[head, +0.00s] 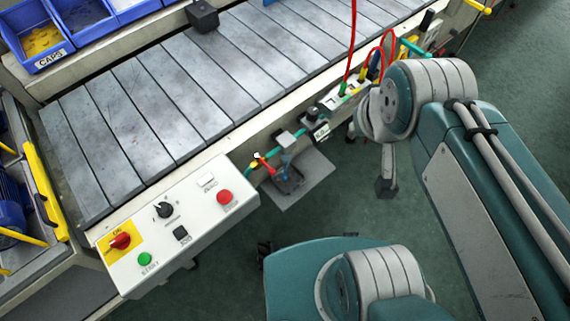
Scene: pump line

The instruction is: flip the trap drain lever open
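A small red lever (265,163) sits on the pipework below the conveyor's front edge, just right of the control box. It may be the trap drain lever, but no label on it is readable. A trap-like grey fitting with a clear or bluish bowl (286,158) is right beside it, above a dark drain tray (288,183). My gripper (386,188) hangs down on the right, well apart from the lever and the fitting. It is seen small and partly from behind, so its fingers cannot be made out. I see nothing in it.
A white control box (182,225) with knobs and buttons juts out left of the lever. Red hoses (352,50) and several fittings line the conveyor edge (230,140) to the right. Green floor (330,215) between the tray and my gripper is clear.

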